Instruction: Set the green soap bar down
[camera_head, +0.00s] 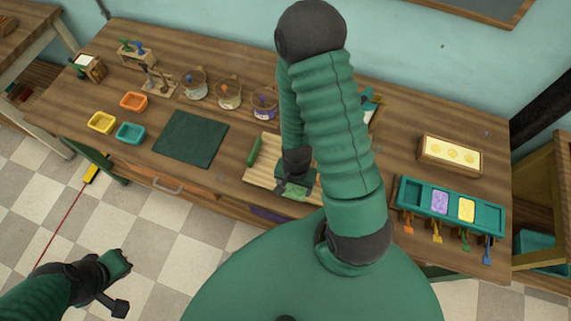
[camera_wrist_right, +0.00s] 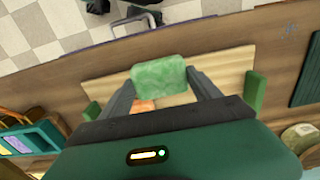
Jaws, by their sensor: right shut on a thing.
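The green soap bar (camera_wrist_right: 159,77) is a pale, mottled block between the two fingers of my right gripper (camera_wrist_right: 161,82), which is shut on it. In the head view, my right gripper (camera_head: 297,182) and the green bar under it are over the front right part of a light wooden board (camera_head: 268,175). I cannot tell whether the bar touches the board.
A teal tray (camera_head: 403,190) at the right holds a purple bar (camera_head: 440,202) and a yellow bar (camera_head: 466,209); its left compartment looks empty. A dark green mat (camera_head: 190,139) lies left of the board. Several jars and small coloured dishes stand further left. My right arm hides the table's middle back.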

